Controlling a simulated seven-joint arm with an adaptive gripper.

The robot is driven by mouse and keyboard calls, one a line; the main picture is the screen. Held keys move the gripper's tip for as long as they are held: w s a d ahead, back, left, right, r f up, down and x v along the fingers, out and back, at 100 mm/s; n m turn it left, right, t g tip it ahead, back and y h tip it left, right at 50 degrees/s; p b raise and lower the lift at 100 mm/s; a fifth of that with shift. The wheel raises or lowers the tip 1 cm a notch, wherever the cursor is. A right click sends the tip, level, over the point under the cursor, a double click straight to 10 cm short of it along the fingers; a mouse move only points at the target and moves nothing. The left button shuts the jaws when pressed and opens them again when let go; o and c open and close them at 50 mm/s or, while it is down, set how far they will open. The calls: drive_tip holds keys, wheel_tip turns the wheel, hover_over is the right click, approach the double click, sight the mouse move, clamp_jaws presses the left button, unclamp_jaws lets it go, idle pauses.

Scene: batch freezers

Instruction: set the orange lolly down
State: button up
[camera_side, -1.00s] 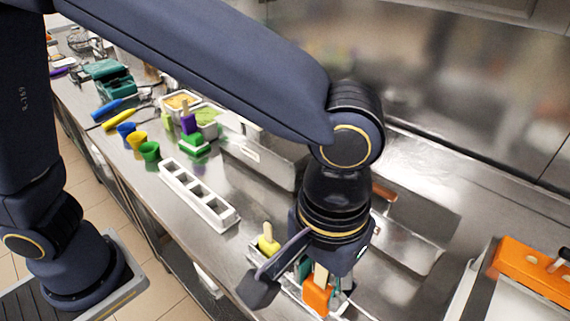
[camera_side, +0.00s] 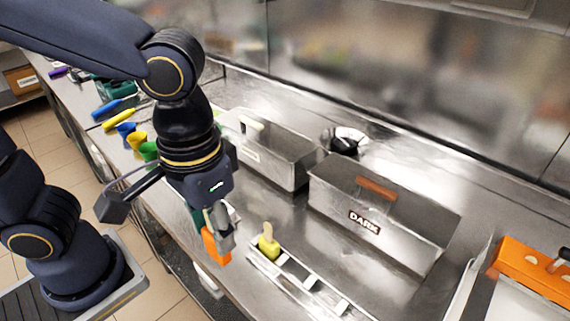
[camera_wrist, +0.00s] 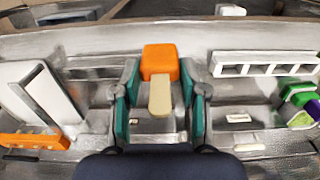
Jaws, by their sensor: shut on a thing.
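The orange lolly (camera_side: 215,247) is an orange block with a pale stick. My gripper (camera_side: 222,220) is shut on it and hangs over the counter near its front edge, left of a rack (camera_side: 313,283). In the wrist view, the orange block (camera_wrist: 160,62) points away and its pale stick lies between the teal finger pads of my gripper (camera_wrist: 160,108). I cannot tell the exact gap between the block and the counter. A yellow lolly (camera_side: 268,246) stands stick up in the rack's left end.
A lidded steel box marked DARK (camera_side: 375,222) and another steel box (camera_side: 270,150) stand behind. A white slotted rack (camera_wrist: 265,64) lies at right in the wrist view, near a green and purple item (camera_wrist: 298,103). Coloured cups (camera_side: 137,139) stand farther left.

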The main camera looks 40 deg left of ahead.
drive_tip(key=shift+w+d+f, duration=1.05)
drive_tip(key=shift+w+f, duration=0.65)
drive_tip(key=shift+f, duration=0.3)
drive_tip(key=shift+w+d+f, duration=1.1)
drive_tip(key=shift+w+f, duration=0.6)
drive_tip(key=shift+f, duration=0.35)
drive_tip(key=shift+w+d+f, duration=1.05)
drive_tip(key=shift+w+f, duration=0.65)
drive_tip(key=shift+f, duration=0.3)
drive_tip(key=shift+f, duration=0.1)
drive_tip(key=o, duration=0.9)
drive_tip(key=shift+c, duration=0.2)
